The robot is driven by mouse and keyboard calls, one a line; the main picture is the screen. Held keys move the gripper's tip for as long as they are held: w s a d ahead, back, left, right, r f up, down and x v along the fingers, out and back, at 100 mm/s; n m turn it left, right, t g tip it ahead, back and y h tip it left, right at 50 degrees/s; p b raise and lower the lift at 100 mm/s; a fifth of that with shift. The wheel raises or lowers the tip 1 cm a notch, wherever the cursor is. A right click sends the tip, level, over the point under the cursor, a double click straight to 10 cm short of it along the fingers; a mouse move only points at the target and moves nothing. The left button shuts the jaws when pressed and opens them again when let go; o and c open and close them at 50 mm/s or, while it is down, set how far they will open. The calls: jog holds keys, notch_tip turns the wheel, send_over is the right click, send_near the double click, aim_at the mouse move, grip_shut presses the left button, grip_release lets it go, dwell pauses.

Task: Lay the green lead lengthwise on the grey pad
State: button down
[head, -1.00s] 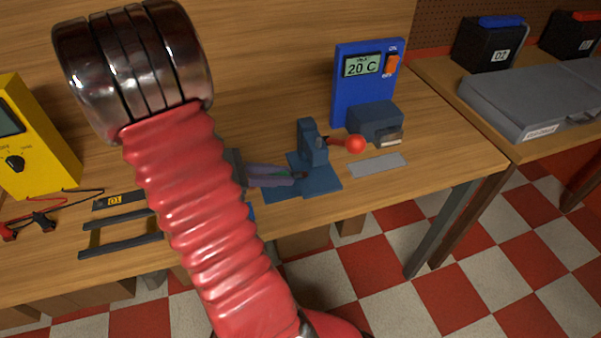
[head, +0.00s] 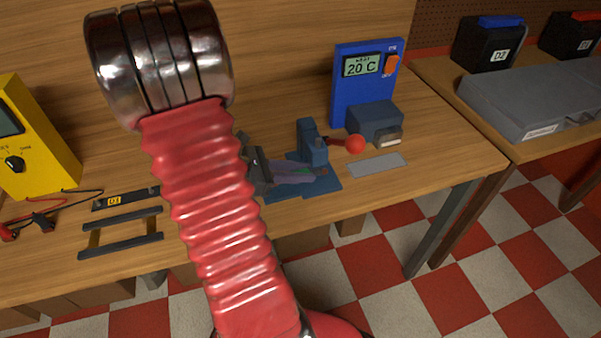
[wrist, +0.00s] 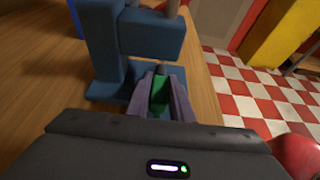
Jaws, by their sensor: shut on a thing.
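The green lead (wrist: 159,98) shows as a short green piece between the purple-grey fingers of my gripper (wrist: 161,80) in the wrist view. My gripper is shut on it. In the head view my gripper (head: 308,172) points right, low over the base of the blue press, and a bit of green shows near the fingertips. The lead's far end is hard to make out there. The grey pad (head: 377,165) is a flat light strip on the bench, right of the press and apart from my gripper.
The blue press (head: 313,148) with a red ball handle (head: 355,144) stands at my fingertips. Behind it are a blue-grey block (head: 375,122) and a blue unit reading 20 C (head: 363,83). A dark rack (head: 121,232) and a yellow meter (head: 40,140) are left.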

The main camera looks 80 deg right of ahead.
jog(key=shift+f, duration=0.35)
jog(key=c, duration=1.6)
grip_release()
jog(key=shift+o, duration=0.2)
jog(key=v, duration=1.4)
jog(key=shift+f, duration=0.2)
jog(key=w+a+r+m+t+y, duration=0.2)
jog(key=w+a+r+t, duration=0.1)
jog(key=a, duration=0.8)
jog(key=w+a+r+m+t+y, duration=0.2)
jog(key=w+a+t, duration=0.3)
jog(key=a+t, duration=0.3)
jog(key=w+a+r+m+t+y, duration=0.2)
jog(key=w+a+r+t, duration=0.2)
jog(key=a, duration=1.2)
jog(key=shift+r+t+y, duration=0.25)
jog(key=shift+t+y, duration=0.05)
jog(key=shift+t, duration=0.8)
